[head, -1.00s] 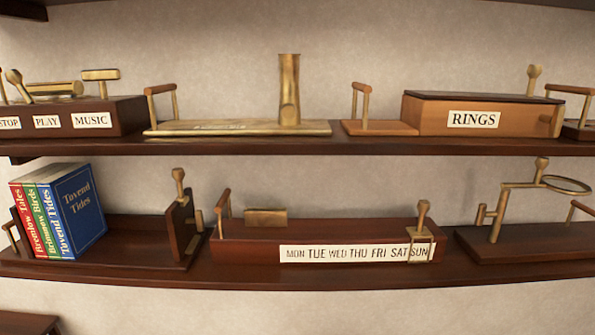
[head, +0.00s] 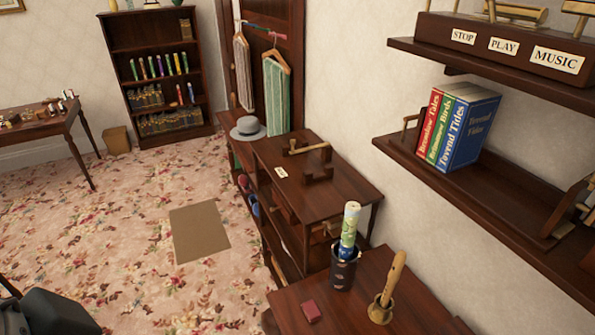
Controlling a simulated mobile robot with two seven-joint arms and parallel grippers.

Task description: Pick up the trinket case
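I cannot pick out the trinket case for certain in this head view. The box marked RINGS from the earlier frame is out of view now. Neither of my grippers shows. A dark rounded part at the lower left corner looks like part of my own arm.
A dark cup with a rolled paper (head: 348,240) stands on the near table. Beyond are a low shelf unit (head: 340,190), a grey hat (head: 248,128) and a bookcase (head: 120,60). Wall shelves (head: 480,200) with books jut out at right. The carpet (head: 120,230) at left is mostly clear.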

